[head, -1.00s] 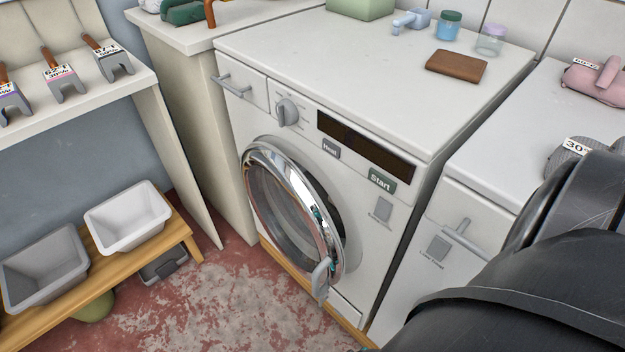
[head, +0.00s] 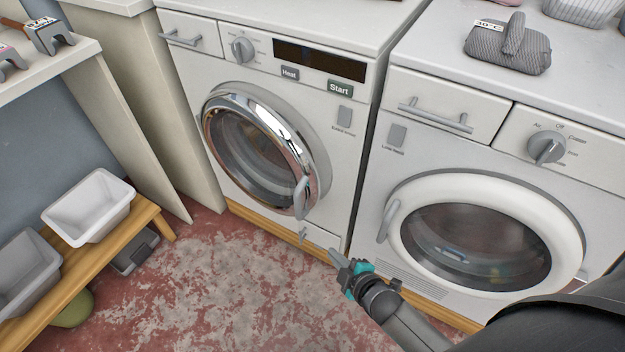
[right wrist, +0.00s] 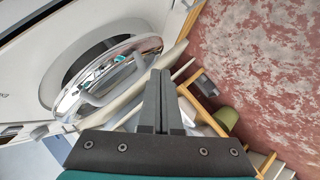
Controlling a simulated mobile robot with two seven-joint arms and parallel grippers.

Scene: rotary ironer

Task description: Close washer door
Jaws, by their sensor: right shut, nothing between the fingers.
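The left washer (head: 345,160) has a round door (head: 309,142) with a chrome rim, dark glass and a grey handle (head: 300,198) at its lower right. The door also shows in the right wrist view (right wrist: 149,44), where its rim stands off the white front, so it is ajar. My right gripper (head: 336,256) is shut and empty, in front of the washer's lower right corner, below and right of the handle. In the right wrist view its closed fingers (right wrist: 160,73) point up beside the door's handle (right wrist: 117,82), apart from it. My left gripper is not in view.
A second machine (head: 470,165) with a white-rimmed, closed-looking door (head: 400,210) stands close on the right. A wooden bench (head: 146,214) with a white bin (head: 88,207) and a grey bin is at left. The red worn floor (head: 215,285) in front is clear.

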